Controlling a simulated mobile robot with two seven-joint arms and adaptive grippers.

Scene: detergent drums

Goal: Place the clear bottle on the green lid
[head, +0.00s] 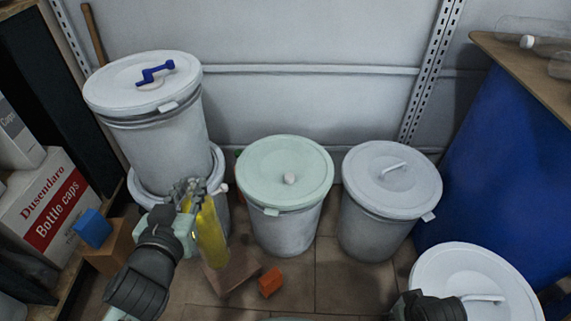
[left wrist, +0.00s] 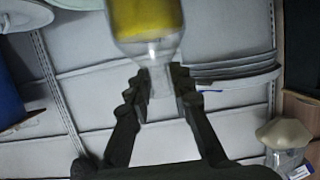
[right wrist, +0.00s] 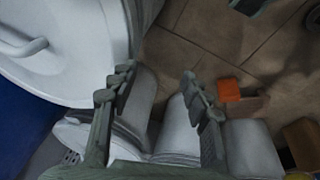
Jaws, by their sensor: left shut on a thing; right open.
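The clear bottle (head: 210,238) has yellow in it and hangs tilted from my left gripper (head: 190,190), left of the green-lidded drum. In the left wrist view the left gripper (left wrist: 162,85) is shut on the neck of the bottle (left wrist: 147,18). The pale green lid (head: 270,158) covers the middle drum; a small whitish knob-like piece (head: 290,179) shows on it. The bottle is apart from the lid. My right gripper is open and empty in the right wrist view (right wrist: 158,80), beside a white lid.
A lidded drum with a blue handle-like object (head: 155,72) stands stacked at left. A grey-lidded drum (head: 385,175) is right of the green one, a white-lidded one (head: 450,270) at front right. An orange block (head: 270,282) lies on the floor. Transparent bottles (head: 530,28) lie on the right-hand top.

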